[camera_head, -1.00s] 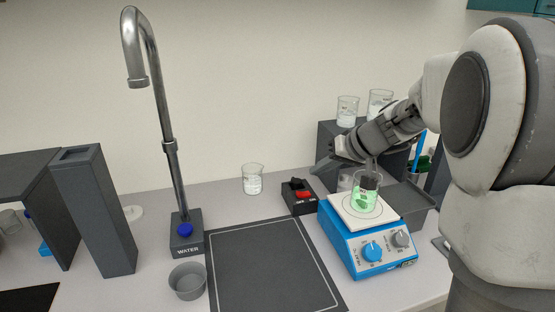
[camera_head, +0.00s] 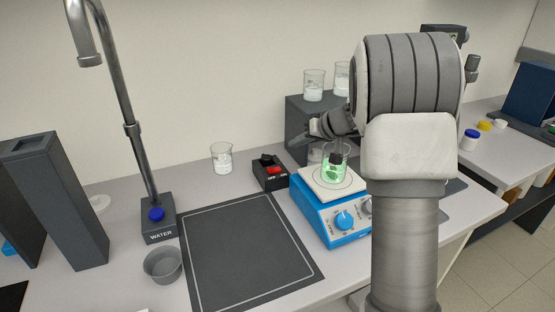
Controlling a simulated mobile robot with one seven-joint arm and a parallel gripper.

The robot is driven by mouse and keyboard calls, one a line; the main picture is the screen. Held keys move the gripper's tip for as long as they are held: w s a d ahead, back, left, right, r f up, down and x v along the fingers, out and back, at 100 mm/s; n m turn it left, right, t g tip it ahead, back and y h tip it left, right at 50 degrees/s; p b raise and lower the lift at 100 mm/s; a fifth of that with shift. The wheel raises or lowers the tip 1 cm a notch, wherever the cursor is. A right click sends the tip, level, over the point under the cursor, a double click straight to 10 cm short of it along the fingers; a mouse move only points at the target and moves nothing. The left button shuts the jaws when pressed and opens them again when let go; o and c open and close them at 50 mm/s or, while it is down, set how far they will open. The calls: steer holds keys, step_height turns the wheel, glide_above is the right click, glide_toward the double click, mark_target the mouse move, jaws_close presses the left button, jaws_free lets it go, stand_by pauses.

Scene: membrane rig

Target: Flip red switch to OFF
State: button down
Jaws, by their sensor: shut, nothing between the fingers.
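The red switch (camera_head: 276,170) sits on the front of a small dark box (camera_head: 262,178) on the bench, left of the blue hotplate. A black part stands up at the back of the box. The lettering beside the switch is too small to read. My arm covers part of the right side of the bench.
Glass beakers (camera_head: 314,85) stand on the grey block (camera_head: 296,120). A beaker (camera_head: 221,158) stands left of the switch box. The dark mat (camera_head: 245,255) in front is clear.

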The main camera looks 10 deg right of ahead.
steer(key=p, duration=0.1)
glide_above(273, 171)
steer(key=d, duration=0.2)
steer(key=f, duration=0.6)
steer(key=shift+w+a+f, duration=0.1)
steer(key=shift+a+f, duration=0.35)
steer(key=shift+f, duration=0.35)
steer(key=shift+a+f, duration=0.25)
steer(key=shift+f, duration=0.35)
steer(key=shift+a+f, duration=0.25)
steer(key=shift+f, duration=0.4)
steer(key=b, duration=0.2)
steer(key=f+b, duration=0.1)
steer(key=shift+s+a+f+n+h+b, duration=0.2)
steer(key=shift+a+n+h+b, duration=0.1)
steer(key=shift+a+h+b, duration=0.1)
steer(key=shift+d+r+p, duration=0.1)
steer(key=shift+r+p, duration=0.3)
steer(key=shift+d, duration=0.15)
